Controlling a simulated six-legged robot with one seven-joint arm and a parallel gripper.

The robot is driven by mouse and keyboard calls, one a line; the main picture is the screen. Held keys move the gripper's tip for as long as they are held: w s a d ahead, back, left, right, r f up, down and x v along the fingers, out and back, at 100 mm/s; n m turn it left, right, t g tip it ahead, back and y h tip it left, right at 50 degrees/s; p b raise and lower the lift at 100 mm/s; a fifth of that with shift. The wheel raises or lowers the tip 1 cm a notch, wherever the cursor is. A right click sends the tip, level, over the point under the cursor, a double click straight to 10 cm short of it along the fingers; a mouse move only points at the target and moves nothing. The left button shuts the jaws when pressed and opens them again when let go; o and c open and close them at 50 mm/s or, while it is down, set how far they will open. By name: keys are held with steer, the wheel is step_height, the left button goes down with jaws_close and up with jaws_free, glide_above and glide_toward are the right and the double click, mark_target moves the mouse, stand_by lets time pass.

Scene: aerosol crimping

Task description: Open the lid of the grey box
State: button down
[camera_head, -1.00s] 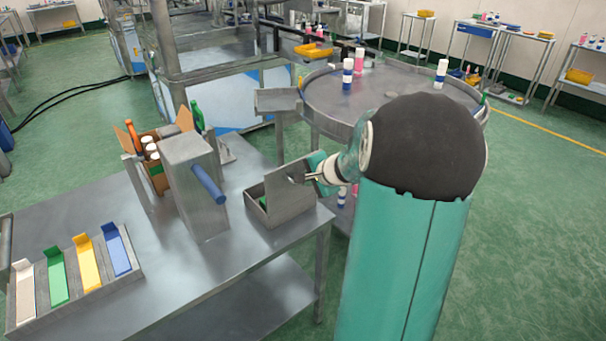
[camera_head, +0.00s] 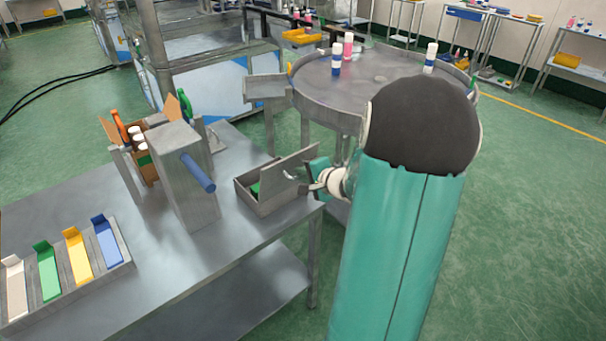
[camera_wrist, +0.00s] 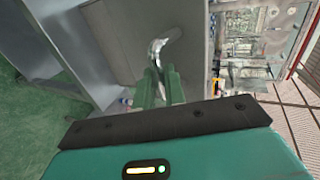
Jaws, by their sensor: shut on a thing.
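The grey box (camera_head: 272,206) sits near the right end of the metal table, with something green inside it. Its lid (camera_head: 290,168) is raised, standing tilted over the box's right side, and the box's inside shows from the head camera. My gripper (camera_head: 308,180) is at the lid's outer face, shut on the lid's handle. In the wrist view the green fingers (camera_wrist: 158,88) close around the curved metal handle (camera_wrist: 165,45), in front of the grey lid (camera_wrist: 125,30). The fingertips are small and partly hidden in the head view.
A grey block with a blue handle (camera_head: 198,172) stands left of the box. A cardboard carton of bottles (camera_head: 135,150) is behind it. A tray (camera_head: 125,255) with coloured strips lies at front left. A round table (camera_head: 335,92) with bottles stands behind.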

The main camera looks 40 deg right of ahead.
steer(key=shift+s+a+f, duration=0.15)
steer(key=shift+s+f, duration=0.25)
steer(key=shift+f, duration=0.25)
steer(key=c, duration=1.5)
jaws_free()
steer(key=shift+s+r, duration=0.1)
steer(key=shift+s, duration=0.05)
steer(key=shift+r, duration=0.1)
steer(key=shift+w+r, duration=0.1)
steer(key=shift+w, duration=0.1)
steer(key=v, duration=1.3)
steer(key=shift+s+r, duration=0.25)
steer(key=shift+s, duration=0.05)
steer(key=shift+a, duration=0.1)
